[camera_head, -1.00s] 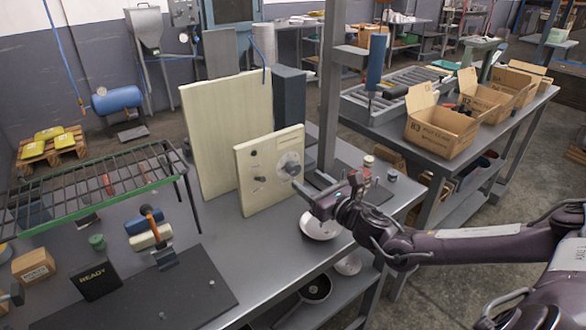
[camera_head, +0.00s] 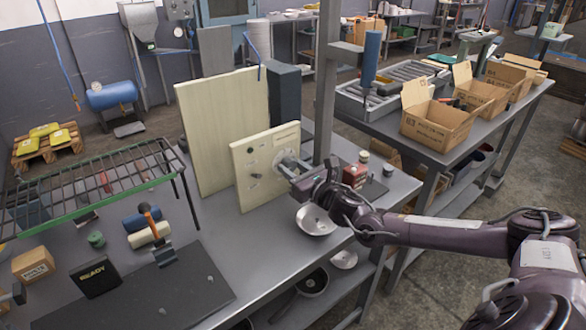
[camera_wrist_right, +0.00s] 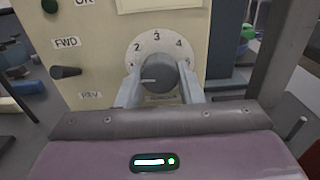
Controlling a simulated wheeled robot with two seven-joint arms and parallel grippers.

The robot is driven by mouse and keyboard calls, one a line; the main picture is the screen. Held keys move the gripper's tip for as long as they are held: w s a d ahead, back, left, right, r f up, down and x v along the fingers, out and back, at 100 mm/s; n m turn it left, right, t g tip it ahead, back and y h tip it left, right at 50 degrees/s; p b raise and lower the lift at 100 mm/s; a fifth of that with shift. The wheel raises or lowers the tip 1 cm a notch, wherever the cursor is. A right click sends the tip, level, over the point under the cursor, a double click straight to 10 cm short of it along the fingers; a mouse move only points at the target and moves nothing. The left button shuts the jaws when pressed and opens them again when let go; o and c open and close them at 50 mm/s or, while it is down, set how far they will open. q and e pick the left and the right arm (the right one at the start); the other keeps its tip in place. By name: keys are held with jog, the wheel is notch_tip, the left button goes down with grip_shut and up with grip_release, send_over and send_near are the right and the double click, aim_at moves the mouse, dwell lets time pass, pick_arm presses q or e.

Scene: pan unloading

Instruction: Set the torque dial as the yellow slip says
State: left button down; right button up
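The torque dial (camera_wrist_right: 158,76) is a dark grey knob on a white scale plate, with 2, 3 and 4 readable around its top. Its pale pointer line faces left, below the 2. The dial sits on a cream panel (camera_head: 252,190) standing on the bench. My right gripper (camera_wrist_right: 160,88) straddles the knob, one pale finger on each side; it looks open, and contact with the knob is hard to judge. A pale plate or slip (camera_wrist_right: 160,4) above the dial is cut off by the frame, and no writing on it shows. My left gripper is not in view.
In the right wrist view, a small lever (camera_wrist_right: 66,72) sits between FWD and REV labels left of the dial. A red-brown container (camera_head: 355,176) and a grey post (camera_head: 325,90) stand close by.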

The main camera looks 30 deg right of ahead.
jog(key=shift+c, duration=1.3)
